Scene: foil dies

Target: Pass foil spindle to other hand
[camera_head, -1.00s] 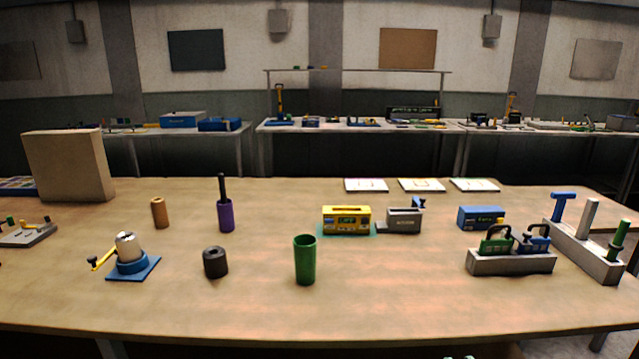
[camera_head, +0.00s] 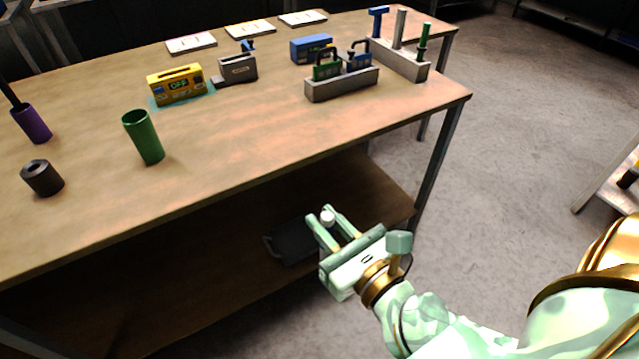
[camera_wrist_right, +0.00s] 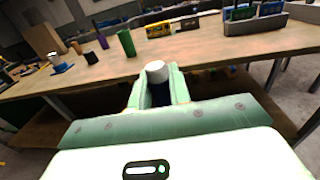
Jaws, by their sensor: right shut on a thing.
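My right gripper (camera_head: 330,222) is out in front of the table's near edge, seen in the lower middle of the head view. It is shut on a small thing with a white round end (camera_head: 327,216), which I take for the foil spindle. In the right wrist view the same foil spindle (camera_wrist_right: 158,70) stands between the fingers, with a dark part below its white end. The fingers hide much of it. My left gripper is not in view.
The wooden table (camera_head: 230,140) carries a green cup (camera_head: 145,138), a black hollow cylinder (camera_head: 42,178), a purple holder (camera_head: 32,124), a yellow box (camera_head: 178,84) and a grey rack (camera_head: 342,84). A dark case (camera_head: 292,242) lies on the lower shelf. Open floor is at the right.

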